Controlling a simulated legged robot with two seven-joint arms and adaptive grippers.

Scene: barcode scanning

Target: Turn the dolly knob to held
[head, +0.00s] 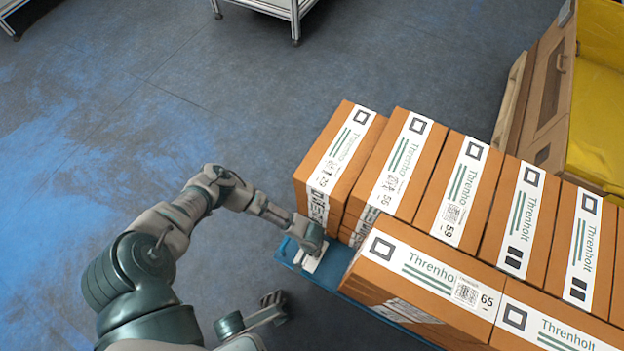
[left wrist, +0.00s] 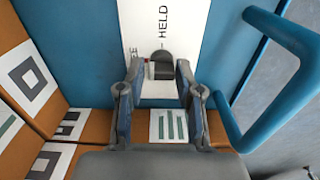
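The dolly knob (left wrist: 162,62) is a small dark knob on a white label plate (left wrist: 198,22) in the left wrist view. The plate reads HELD above the knob, and another word at left is mostly hidden, showing only its end. A small red mark shows beside the knob. My left gripper (left wrist: 160,66) is open, with one fingertip on each side of the knob and a slight gap. In the head view my left gripper (head: 308,248) is at the left end of the blue dolly (head: 328,278) and covers the knob.
Orange Threnholt boxes (head: 430,260) stand stacked on the dolly, close beside the left gripper. A blue handle bar (left wrist: 285,85) rises at the right in the left wrist view. A yellow and brown structure (head: 598,110) stands at the upper right. The floor at left is clear.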

